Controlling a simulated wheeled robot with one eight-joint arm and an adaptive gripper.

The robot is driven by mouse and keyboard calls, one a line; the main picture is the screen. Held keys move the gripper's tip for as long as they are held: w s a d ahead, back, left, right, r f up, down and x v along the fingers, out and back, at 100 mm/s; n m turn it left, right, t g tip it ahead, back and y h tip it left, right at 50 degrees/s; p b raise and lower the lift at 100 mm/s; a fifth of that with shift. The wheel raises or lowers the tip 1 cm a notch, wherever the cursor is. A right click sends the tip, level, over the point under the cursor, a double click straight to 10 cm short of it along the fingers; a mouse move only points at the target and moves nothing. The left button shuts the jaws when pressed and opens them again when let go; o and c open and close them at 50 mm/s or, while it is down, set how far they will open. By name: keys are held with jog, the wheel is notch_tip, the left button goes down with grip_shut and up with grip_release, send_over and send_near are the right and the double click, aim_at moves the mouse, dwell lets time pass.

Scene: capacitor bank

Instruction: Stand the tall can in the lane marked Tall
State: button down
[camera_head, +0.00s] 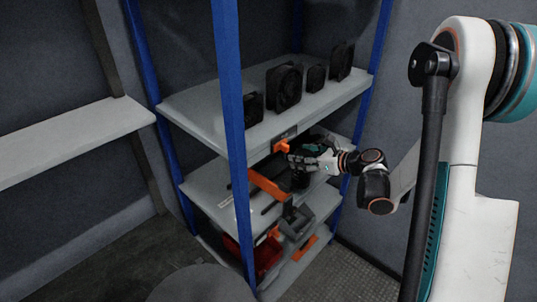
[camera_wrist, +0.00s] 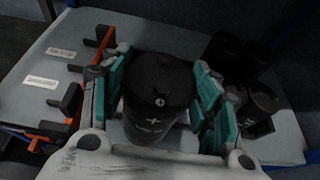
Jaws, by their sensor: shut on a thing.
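A black can (camera_wrist: 158,88) with light markings on its top is between the teal fingers of my gripper (camera_wrist: 160,78) in the wrist view. My gripper is shut on it, over the middle shelf (camera_wrist: 22,108). In the head view my gripper (camera_head: 304,162) reaches into the middle shelf of the rack, and the can is mostly hidden. Two white lane labels, one farther (camera_wrist: 61,53) and one nearer (camera_wrist: 42,82), lie left of the gripper; their words are too small to read surely. I cannot tell whether the can touches the shelf.
An orange rail (camera_head: 266,186) with dark brackets stands between the labels and my gripper. Other dark cans (camera_wrist: 262,101) stand to the right in the wrist view. A blue post (camera_head: 229,120) rises at the rack's front. The upper shelf (camera_head: 195,105) holds several black parts above my arm.

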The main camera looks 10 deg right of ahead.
jog(key=r+b+x, duration=0.2)
jog(key=b+x, duration=0.2)
jog(key=x, duration=1.1)
jog(key=shift+w+a+b, duration=0.35)
jog(key=shift+w+a, duration=0.1)
jog(key=shift+w, duration=0.2)
jog(key=shift+r, duration=0.1)
jog(key=c, duration=0.6)
grip_release()
jog(key=p+v, duration=0.3)
jog(key=v, duration=0.9)
